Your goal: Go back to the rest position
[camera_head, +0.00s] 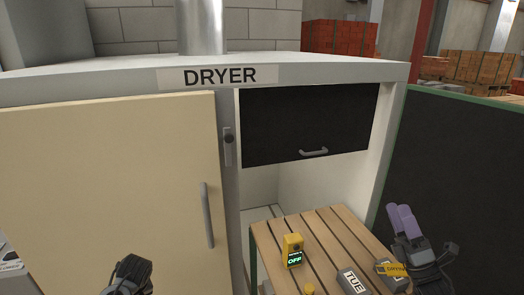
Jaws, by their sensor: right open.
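My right gripper (404,222), with purple fingers, is open at the lower right, in front of the dark panel and beside the slatted wooden pallet (325,232). No object shows between its fingers. My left gripper (130,274) shows only as a dark part at the bottom edge, in front of the cream dryer door (110,180). Its fingers cannot be made out.
The dryer (290,68) has its left door closed and its right bay open below a black flap (305,122). A yellow device reading OFF (293,250) and a grey block marked TUE (352,281) sit on the pallet. A dark green-edged panel (460,170) stands right.

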